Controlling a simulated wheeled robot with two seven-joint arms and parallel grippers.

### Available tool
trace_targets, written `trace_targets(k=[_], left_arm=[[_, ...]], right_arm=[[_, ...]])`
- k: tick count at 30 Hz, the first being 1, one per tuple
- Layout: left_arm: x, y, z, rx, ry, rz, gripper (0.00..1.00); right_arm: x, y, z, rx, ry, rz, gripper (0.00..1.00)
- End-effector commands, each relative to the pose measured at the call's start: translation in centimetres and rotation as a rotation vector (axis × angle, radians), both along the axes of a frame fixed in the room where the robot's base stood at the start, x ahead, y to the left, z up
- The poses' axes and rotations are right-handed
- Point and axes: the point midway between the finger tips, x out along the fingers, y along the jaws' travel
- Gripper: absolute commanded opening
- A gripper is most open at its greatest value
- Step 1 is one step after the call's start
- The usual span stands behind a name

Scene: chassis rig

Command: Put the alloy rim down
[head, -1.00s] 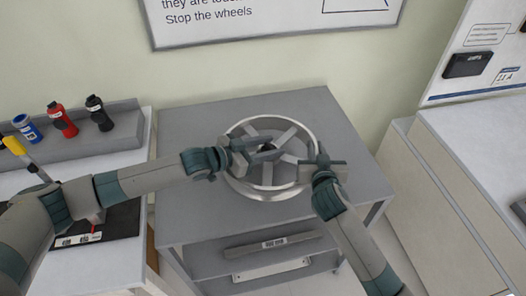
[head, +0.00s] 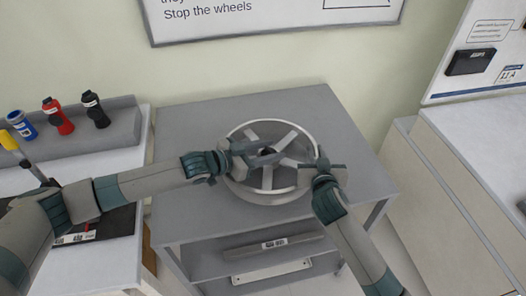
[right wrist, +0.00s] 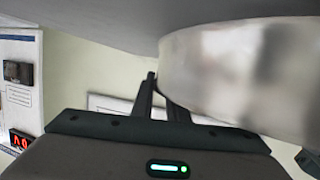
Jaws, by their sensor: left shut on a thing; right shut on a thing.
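The silver alloy rim (head: 246,190) lies flat, spokes up, over the middle of the grey workbench top (head: 190,215). Whether it touches the bench is hard to tell. My left gripper (head: 244,157) is shut on the rim at its left side, reaching over the edge toward the spokes. My right gripper (head: 318,168) is shut on the rim's right edge. In the right wrist view, the right fingers (right wrist: 164,100) are close against the rim's shiny outer wall (right wrist: 240,75), and a grey surface fills the top. The fingertips are partly hidden by the rim.
Blue, red and black bottles (head: 97,112) stand on a grey rack at the left bench. A yellow-handled tool (head: 14,143) is below them. A shelf under the workbench holds a grey bar (head: 275,245). A pale cabinet (head: 440,185) stands at right. The bench top around the rim is clear.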

Motion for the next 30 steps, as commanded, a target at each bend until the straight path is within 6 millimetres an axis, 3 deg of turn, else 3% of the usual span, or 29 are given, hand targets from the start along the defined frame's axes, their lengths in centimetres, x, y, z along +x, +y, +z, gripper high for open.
trace_targets(k=[12, 13, 15, 30], left_arm=[[-0.1, -0.2, -1.6, -0.005, -0.002, -0.003, 0.0], [-0.1, -0.1, -1.6, -0.001, 0.0, -0.003, 0.47], [-0.1, -0.1, -1.6, -0.001, 0.0, -0.002, 0.59], [-0.5, 0.8, -1.3, 0.0, 0.0, 0.0, 0.59]], right_arm=[[0.1, 0.0, -1.7, 0.002, -0.004, 0.0, 0.0], [0.0, 0.0, -1.6, 0.002, 0.0, 0.0, 0.21], [0.0, 0.0, -1.6, 0.002, 0.0, 0.0, 0.32], [0.0, 0.0, -1.6, 0.0, 0.0, 0.0, 0.32]])
